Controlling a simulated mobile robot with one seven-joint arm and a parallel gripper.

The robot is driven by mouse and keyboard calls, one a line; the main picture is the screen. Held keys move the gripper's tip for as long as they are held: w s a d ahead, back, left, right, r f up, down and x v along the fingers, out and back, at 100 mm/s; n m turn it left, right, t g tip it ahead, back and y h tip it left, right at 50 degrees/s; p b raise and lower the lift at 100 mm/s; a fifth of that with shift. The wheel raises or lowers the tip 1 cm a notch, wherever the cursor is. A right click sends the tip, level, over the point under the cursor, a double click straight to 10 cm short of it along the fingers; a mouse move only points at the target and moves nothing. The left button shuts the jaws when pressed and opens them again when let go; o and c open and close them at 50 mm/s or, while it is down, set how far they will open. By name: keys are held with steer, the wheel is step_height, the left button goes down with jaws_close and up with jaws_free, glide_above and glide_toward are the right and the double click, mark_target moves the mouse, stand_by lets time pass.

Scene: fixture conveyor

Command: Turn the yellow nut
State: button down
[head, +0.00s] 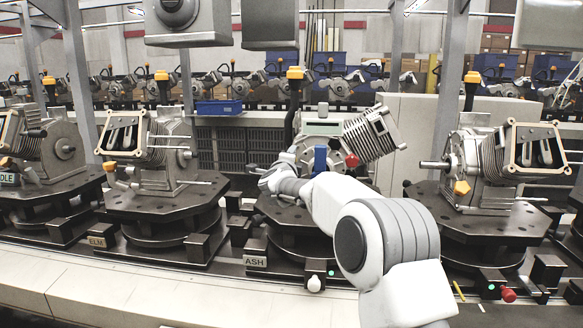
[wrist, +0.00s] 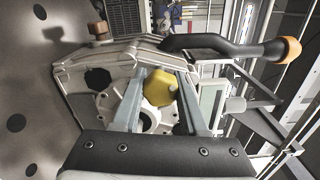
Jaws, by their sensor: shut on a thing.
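The yellow nut (wrist: 158,88) is a hexagonal knob on the grey metal housing (wrist: 100,75) in the wrist view. My gripper (wrist: 163,80) has one finger on each side of the nut and is shut on it. Below the nut, a round bore shows between the fingers. In the head view my arm reaches to the fixture labelled ASH (head: 255,260); the arm hides this nut and my fingertips there.
A black lever with an orange knob (wrist: 289,48) sticks out to the right of the housing. In the head view, similar fixtures stand on both sides, one labelled ELM (head: 97,241) and one at right with its own yellow nut (head: 461,188). A red button (head: 508,295) sits at the front edge.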

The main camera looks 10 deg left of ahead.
steer(key=m+b, duration=0.3)
steer(key=m, duration=0.2)
steer(key=shift+f, duration=0.1)
steer(key=shift+m, duration=0.3)
stand_by(0.4)
steer(key=shift+c, duration=2.2)
jaws_free()
steer(key=shift+s, duration=0.15)
steer(key=s, duration=1.7)
steer(key=shift+a+b, duration=0.3)
steer(key=shift+b, duration=0.1)
steer(key=shift+s, duration=0.1)
